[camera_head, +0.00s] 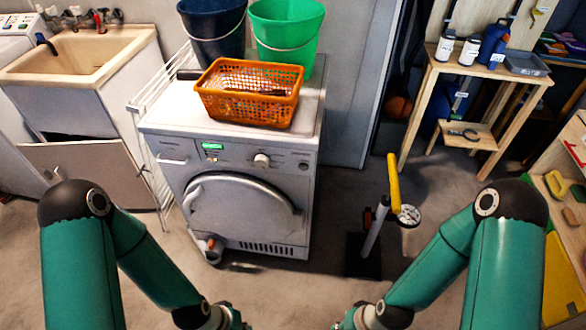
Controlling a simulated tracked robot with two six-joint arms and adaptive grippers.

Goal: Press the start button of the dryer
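The white dryer (240,240) stands in the middle, its round door (240,208) closed. On its front panel are a lit green display (212,146), a pale round knob (262,160) and a small dark round control (303,166) at the right end. I cannot tell from here which small control is the start button. Both my arms reach down to the bottom edge in front of the dryer, left arm at left, right arm at right. Nothing of mine touches the dryer.
An orange basket (225,105), a dark blue bucket (212,40) and a green bucket (285,30) stand on the dryer. A yellow-handled floor pump (370,235) stands right of it. A sink (75,55) is at left, a wooden workbench (440,70) at right.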

